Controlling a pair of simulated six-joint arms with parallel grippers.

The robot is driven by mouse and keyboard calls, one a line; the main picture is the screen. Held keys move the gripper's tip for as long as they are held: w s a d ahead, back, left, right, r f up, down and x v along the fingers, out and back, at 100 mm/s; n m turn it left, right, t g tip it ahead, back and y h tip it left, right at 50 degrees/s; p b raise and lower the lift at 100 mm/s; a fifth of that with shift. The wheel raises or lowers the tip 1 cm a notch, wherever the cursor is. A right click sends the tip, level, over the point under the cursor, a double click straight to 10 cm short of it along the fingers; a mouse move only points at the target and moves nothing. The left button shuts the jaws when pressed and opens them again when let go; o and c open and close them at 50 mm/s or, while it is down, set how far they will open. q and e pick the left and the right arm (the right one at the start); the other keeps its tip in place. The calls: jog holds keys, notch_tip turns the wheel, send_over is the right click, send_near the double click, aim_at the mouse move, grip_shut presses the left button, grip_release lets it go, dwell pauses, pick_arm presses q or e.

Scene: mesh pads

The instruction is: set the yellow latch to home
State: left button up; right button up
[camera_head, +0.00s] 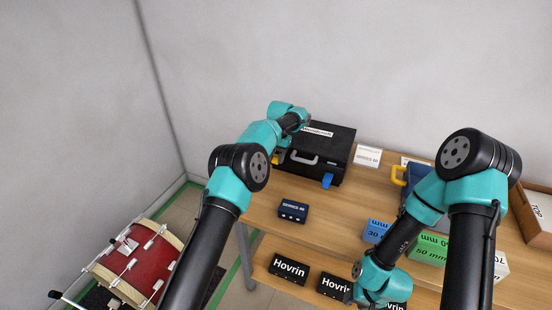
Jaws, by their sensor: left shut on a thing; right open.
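A black case (326,142) with a white label stands at the back of the wooden table, its grey handle facing the front. The yellow latch (275,159) shows as a small yellow patch at the case's left front. A blue latch (327,181) hangs at its right front. My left gripper (282,146) is at the yellow latch and shut on it; my own arm hides much of the contact. The latch's exact angle is too small to tell. My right gripper (372,287) is open, low in front of the table, away from the case; its fingertips are hard to make out.
A small dark blue box (293,211) lies in front of the case. A white card (368,156) stands right of it. Blue (377,230) and green (430,249) blocks and a blue case with a yellow handle (399,176) are at right. Black Hovrin boxes (289,268) sit on the lower shelf.

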dwell(0.5)
pick_arm(q)
jog(key=o, duration=0.9)
jog(key=shift+c, duration=0.2)
jog(key=shift+r, duration=0.1)
